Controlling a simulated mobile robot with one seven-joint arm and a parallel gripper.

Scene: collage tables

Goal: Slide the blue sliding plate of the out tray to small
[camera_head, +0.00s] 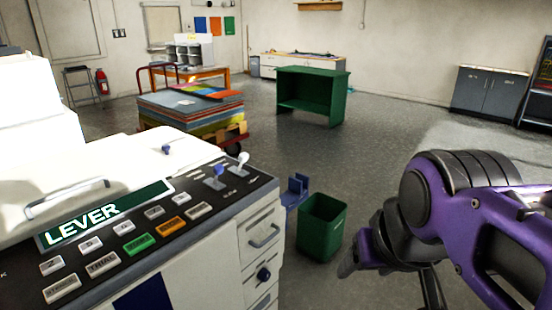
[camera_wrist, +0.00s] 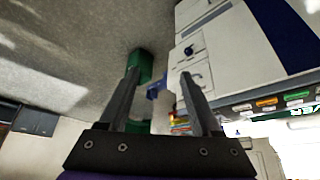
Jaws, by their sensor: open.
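A white duplicator-like machine (camera_head: 200,262) with a "LEVER" panel fills the lower left of the head view. A blue bracket-shaped part (camera_head: 297,190) juts from its right side, low down; I take it for the out tray's plate. Its size setting is too small to read. In the wrist view, which is turned over, a blue part (camera_wrist: 155,89) shows between my fingers, farther off. My gripper (camera_wrist: 160,72) is open and empty, apart from the machine. In the head view my purple arm is at the right, and the fingers are hard to make out.
A green bin (camera_head: 321,228) stands on the floor beside the blue part. A green shelf (camera_head: 312,95) and a stack of coloured boards (camera_head: 190,108) stand farther back. The floor between is clear.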

